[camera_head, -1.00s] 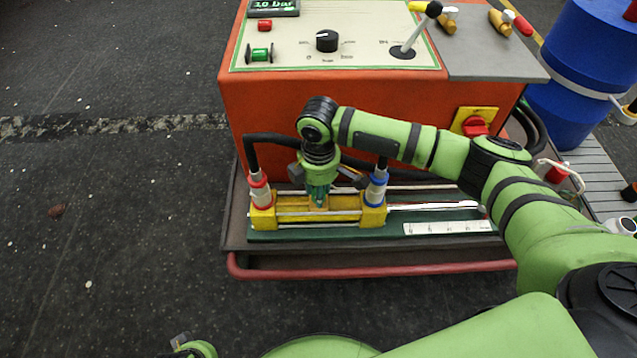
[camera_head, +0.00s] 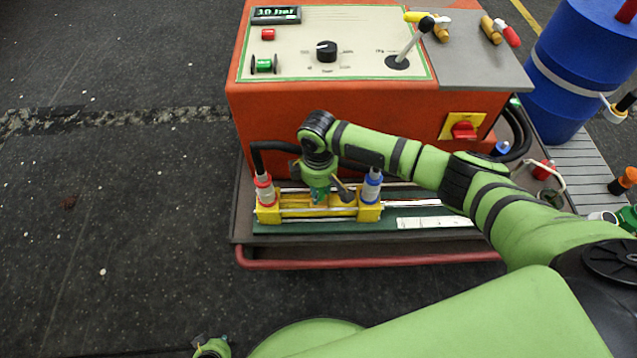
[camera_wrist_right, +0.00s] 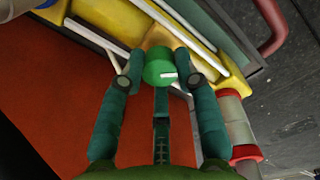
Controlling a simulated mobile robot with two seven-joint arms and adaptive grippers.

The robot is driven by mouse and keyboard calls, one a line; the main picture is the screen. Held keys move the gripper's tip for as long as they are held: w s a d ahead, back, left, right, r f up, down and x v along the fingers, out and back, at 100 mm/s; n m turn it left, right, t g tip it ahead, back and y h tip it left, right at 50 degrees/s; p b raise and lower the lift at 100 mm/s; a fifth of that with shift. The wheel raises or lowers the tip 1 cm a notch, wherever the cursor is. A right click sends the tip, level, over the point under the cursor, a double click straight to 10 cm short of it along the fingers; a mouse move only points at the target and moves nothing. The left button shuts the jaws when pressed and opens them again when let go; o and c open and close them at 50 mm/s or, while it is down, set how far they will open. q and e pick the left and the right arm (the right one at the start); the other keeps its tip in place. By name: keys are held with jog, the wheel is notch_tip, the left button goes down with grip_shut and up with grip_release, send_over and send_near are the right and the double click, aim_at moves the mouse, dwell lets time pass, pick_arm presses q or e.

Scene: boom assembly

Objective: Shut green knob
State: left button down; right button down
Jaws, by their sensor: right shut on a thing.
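The green knob (camera_wrist_right: 158,68) is round with a white mark pointing right in the right wrist view. It sits at the yellow cylinder block (camera_wrist_right: 157,38). My right gripper (camera_wrist_right: 158,70) has its two teal fingers closed on the knob's sides. In the head view my right gripper (camera_head: 319,196) points down at the middle of the yellow block (camera_head: 368,212), between a red-ringed hose fitting (camera_head: 264,190) and a blue-ringed one (camera_head: 371,187). There the gripper hides the knob.
An orange control box (camera_head: 270,125) stands directly behind, with a lever (camera_head: 408,48), a black dial (camera_head: 326,51) and a red switch (camera_head: 464,130). A red rail (camera_head: 370,259) runs along the front. A blue barrel (camera_head: 578,70) stands at right. The floor at left is clear.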

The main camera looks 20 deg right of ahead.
aim_at(319, 192)
jog(key=shift+s+f+m, duration=0.15)
jog(key=shift+s+m, duration=0.05)
jog(key=shift+m, duration=0.1)
dwell(0.4)
jog(key=c, duration=0.9)
grip_release()
jog(key=shift+w, duration=0.1)
jog(key=shift+p, duration=0.3)
jog(key=shift+r, duration=0.3)
notch_tip(319, 192, up, 12)
jog(key=shift+f, duration=0.25)
